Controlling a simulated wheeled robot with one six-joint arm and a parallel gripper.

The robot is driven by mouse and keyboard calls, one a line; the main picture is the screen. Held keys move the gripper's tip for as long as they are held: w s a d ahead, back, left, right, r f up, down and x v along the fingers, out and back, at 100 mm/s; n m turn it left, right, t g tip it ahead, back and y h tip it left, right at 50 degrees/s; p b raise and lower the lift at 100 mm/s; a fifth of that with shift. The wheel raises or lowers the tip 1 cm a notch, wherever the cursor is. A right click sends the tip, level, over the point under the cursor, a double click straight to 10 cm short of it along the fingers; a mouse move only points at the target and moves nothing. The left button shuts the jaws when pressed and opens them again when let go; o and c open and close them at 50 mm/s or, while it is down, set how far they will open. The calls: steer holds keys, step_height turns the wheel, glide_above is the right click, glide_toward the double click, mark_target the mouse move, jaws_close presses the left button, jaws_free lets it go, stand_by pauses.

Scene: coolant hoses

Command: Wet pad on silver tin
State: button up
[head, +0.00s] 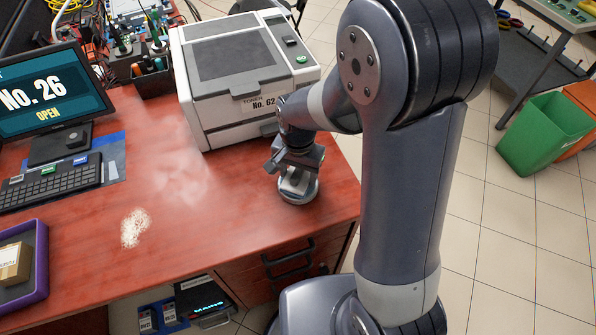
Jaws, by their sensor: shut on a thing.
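My gripper (297,169) is near the front right corner of the red desk, pointing down over a round silver tin (300,198). It is shut on a small pale grey piece, which looks like the pad (295,182). The pad is at the tin's top, within its rim as seen from here. The fingers hide part of both, so I cannot tell whether the pad touches the tin. The tin stands upright on the desk.
A printer (235,70) stands just behind my gripper. A pale smear (182,165) and a whitish crumbly patch (134,228) mark the red desk (225,225). A monitor (45,92), keyboard (50,182) and purple tray (40,262) are left. The desk's front middle is clear.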

mark_target(298, 171)
steer(key=shift+r+p, duration=2.3)
steer(key=shift+r, duration=0.9)
